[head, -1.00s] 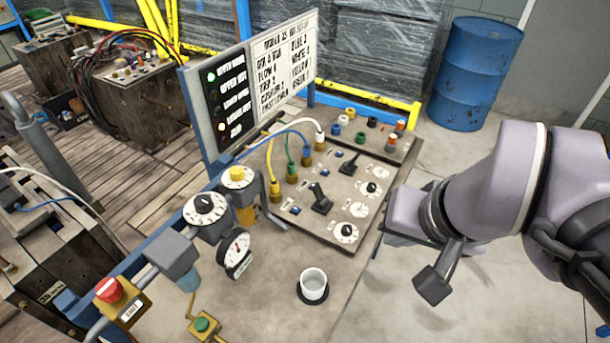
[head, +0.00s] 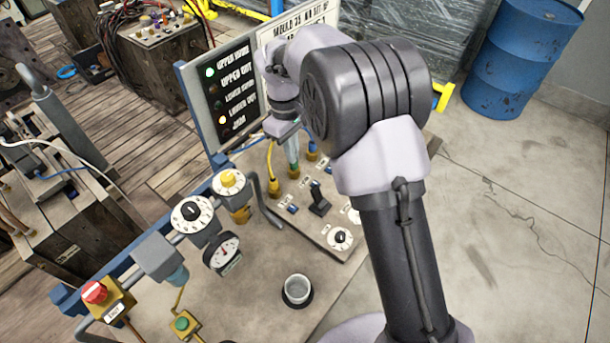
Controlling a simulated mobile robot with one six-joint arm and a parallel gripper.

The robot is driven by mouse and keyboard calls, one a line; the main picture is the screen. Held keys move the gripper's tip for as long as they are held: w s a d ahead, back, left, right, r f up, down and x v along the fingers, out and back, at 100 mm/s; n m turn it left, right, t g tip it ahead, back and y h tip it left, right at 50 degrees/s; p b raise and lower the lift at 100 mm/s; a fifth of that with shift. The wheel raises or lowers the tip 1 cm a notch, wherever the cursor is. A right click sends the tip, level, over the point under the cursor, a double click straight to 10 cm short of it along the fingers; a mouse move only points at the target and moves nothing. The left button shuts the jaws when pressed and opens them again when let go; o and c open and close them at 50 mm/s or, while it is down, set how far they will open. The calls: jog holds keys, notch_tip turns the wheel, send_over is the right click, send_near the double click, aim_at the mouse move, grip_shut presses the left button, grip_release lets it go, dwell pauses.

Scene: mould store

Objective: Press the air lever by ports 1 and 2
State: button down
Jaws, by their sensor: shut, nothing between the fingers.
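The control panel (head: 315,228) lies on the bench, with brass hose ports along its left side. The port with the yellow hose (head: 274,187) shows at the near end, and the green-hose port is next to it. A black air lever (head: 319,200) stands up beside these ports. Port numbers are too small to read. My gripper (head: 291,150) is shut and empty, above the hose ports and up and left of this lever, apart from it. My arm hides the second lever and the panel's far part.
A sign board (head: 222,95) with indicator lamps stands close behind my gripper; a green and a yellowish lamp are lit. Dials, a gauge (head: 222,254) and a red stop button (head: 95,292) line the left edge.

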aim_at(318, 197)
jog(key=f+b, duration=0.1)
jog(key=f, duration=0.2)
jog(key=f+b, duration=0.1)
jog(key=f, duration=0.2)
jog(key=f+b, duration=0.1)
jog(key=f, duration=0.2)
jog(key=shift+s+d+f, duration=0.2)
jog(key=shift+d+f, duration=0.1)
jog(key=shift+d, duration=0.05)
jog(key=shift+s+d+r+b, duration=0.2)
jog(key=shift+s+d+b, duration=0.25)
jog(key=shift+d, duration=0.15)
jog(key=shift+s+d+r+b, duration=0.2)
jog(key=shift+s+d+b, duration=0.15)
jog(key=shift+d, duration=0.2)
jog(key=shift+s+d+r, duration=0.2)
jog(key=shift+s+d, duration=0.1)
jog(key=shift+a+b, duration=0.1)
jog(key=shift+b, duration=0.2)
